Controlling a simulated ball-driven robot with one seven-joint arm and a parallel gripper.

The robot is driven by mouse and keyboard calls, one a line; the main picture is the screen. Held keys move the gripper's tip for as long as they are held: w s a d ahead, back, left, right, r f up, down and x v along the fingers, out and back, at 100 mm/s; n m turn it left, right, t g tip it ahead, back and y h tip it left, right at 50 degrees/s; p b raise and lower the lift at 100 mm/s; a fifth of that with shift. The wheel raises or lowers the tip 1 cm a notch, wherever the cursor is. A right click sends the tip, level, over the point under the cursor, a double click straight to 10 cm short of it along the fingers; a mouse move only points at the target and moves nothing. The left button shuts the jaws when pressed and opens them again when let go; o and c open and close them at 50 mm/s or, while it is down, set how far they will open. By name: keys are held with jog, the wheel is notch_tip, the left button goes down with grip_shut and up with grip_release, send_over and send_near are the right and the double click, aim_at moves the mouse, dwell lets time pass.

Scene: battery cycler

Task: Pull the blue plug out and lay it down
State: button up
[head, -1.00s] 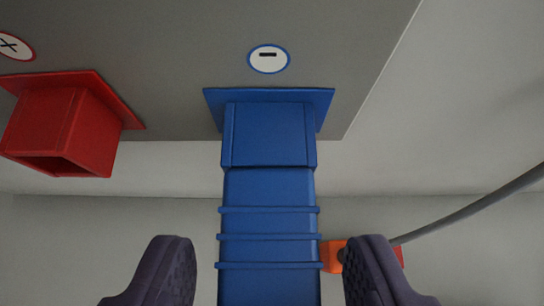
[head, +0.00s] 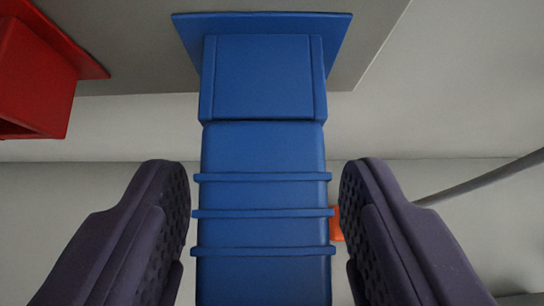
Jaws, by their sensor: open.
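The blue plug (head: 262,200) sits in the blue socket (head: 262,78) on the grey panel, in the middle of the head view. Its ribbed body runs from the socket toward the bottom of the picture, and its near end is out of frame. My gripper (head: 265,205) is open, with one dark fingertip on each side of the ribbed body. A narrow gap shows between each finger and the plug, so neither seems to touch it.
A red socket (head: 35,80) with an empty opening stands at the upper left. At the right, behind my finger, a small part of an orange-red thing (head: 337,224) shows, with a grey cable (head: 480,178) running to the right. The pale surface below the panel is otherwise bare.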

jog(key=c, duration=0.7)
jog(key=shift+s+p, duration=0.4)
jog(key=shift+s, duration=2.5)
jog(key=a+f+b, duration=0.2)
jog(key=a+f, duration=0.1)
jog(key=s+a+f+b, duration=0.1)
jog(key=a+f+b, duration=0.1)
jog(key=a+f, duration=0.1)
jog(key=s+a+f+b, duration=0.1)
jog(key=a+f+b, duration=0.1)
jog(key=a, duration=0.2)
jog(key=shift+s+a+f+b, duration=0.25)
jog(key=shift+a+f+b, duration=0.05)
jog(key=shift+f+b, duration=0.1)
jog(key=shift+s+a+f, duration=0.1)
jog(key=shift+s+a, duration=0.05)
jog(key=shift+s, duration=0.05)
jog(key=s, duration=0.2)
jog(key=shift+s, duration=0.5)
